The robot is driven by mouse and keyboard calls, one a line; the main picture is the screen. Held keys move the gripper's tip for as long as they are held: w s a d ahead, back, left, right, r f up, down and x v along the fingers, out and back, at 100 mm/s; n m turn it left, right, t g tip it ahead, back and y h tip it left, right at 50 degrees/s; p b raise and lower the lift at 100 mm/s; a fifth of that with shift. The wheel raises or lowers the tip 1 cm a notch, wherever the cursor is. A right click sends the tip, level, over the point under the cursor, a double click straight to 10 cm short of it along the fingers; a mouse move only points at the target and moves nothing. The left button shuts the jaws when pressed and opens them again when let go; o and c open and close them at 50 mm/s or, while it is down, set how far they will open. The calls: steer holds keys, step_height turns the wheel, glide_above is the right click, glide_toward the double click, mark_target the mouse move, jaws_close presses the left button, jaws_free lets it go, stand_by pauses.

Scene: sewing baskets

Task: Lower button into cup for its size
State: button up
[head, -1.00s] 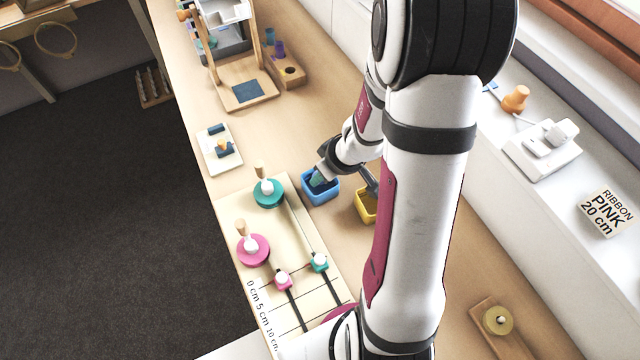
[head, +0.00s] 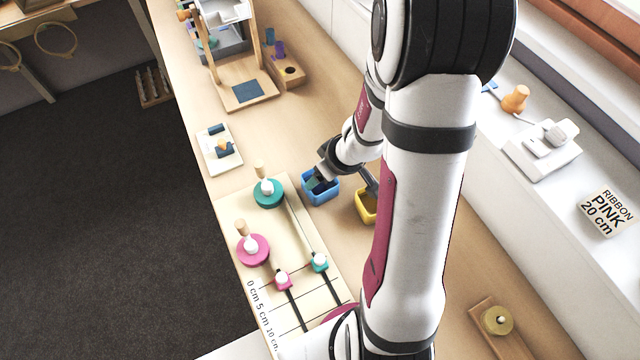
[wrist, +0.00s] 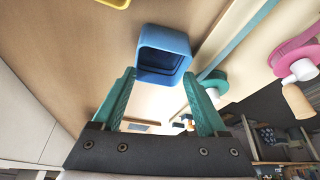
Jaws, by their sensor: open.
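The blue square cup (head: 321,192) stands on the table beside the ribbon board, and my gripper (head: 318,183) is at its mouth. In the wrist view the blue cup (wrist: 150,38) lies just beyond my open gripper (wrist: 160,76), whose two teal fingers are spread wide with nothing seen between them. The cup's inside looks dark blue, and I cannot make out a button in it. The yellow cup (head: 366,207) stands to the right of the blue one, partly hidden by my arm. Its rim also shows at the top of the wrist view (wrist: 113,3). No button is clearly visible.
The cream ribbon board (head: 225,208) with teal (head: 269,195) and pink (head: 252,252) spools lies left of the cups. A small white tray (head: 229,160) and a wooden stand (head: 247,93) are farther back. My arm covers much of the right side.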

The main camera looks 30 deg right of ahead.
steer(key=v, duration=1.6)
steer(key=s+a+r+m+g, duration=0.1)
steer(key=s+a+m+g, duration=0.3)
steer(key=s+a+m, duration=0.4)
steer(key=s+a, duration=0.6)
steer(key=shift+a+r+m+g+y, duration=0.2)
steer(key=shift+a+m+g+y, duration=0.05)
steer(key=shift+m+g+y, duration=0.05)
